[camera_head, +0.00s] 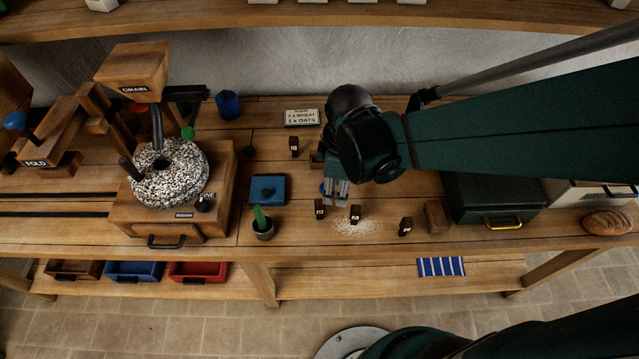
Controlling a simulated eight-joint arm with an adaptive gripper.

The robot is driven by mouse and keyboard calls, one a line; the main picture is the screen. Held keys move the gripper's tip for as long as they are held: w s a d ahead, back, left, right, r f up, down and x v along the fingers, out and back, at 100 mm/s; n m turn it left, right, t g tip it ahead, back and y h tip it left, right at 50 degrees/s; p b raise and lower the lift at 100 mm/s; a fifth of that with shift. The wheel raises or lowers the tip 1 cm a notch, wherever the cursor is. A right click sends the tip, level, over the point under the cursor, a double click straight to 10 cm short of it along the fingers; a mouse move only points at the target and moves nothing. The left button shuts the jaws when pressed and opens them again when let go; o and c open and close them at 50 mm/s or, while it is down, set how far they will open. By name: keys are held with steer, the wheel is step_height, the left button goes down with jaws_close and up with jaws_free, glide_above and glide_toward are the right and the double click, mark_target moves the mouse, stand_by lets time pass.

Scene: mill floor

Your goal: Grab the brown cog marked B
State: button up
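Several small dark brown pieces with pale marks stand on the wooden bench: one by the sign (294,145), one at the front (319,208), one on a scatter of pale grains (355,214), and one further right (405,226). Their marks are too small for me to tell which is B. My gripper (337,200) points down just above and behind the two middle pieces, between them in the picture. Its silver fingers sit close together; I cannot tell whether they are open or shut. Nothing is visibly held.
A stone grain mill (168,172) stands at left. A blue box (268,188) and a potted cactus (263,228) lie left of my gripper. A wooden block (437,217), a dark green box (492,200) and bread (608,222) are at right. A sign (302,117) stands behind.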

mark_target(320, 211)
steer(key=shift+s+a+f+n+g+p, duration=0.2)
steer(key=shift+a+n+p, duration=0.3)
steer(key=shift+a+n, duration=0.1)
steer(key=shift+s+a+f+n+g+p, duration=0.15)
steer(key=shift+a+f+n+g+p, duration=0.05)
steer(key=shift+a+n+p, duration=0.35)
steer(key=shift+f, duration=0.15)
steer(key=shift+f+b, duration=0.35)
steer(key=shift+f, duration=0.8)
steer(key=shift+a+f, duration=0.1)
steer(key=shift+f, duration=0.05)
steer(key=shift+s+a+f+b, duration=0.15)
steer(key=shift+f+b, duration=0.25)
steer(key=shift+f, duration=2.1)
steer(key=c, duration=0.9)
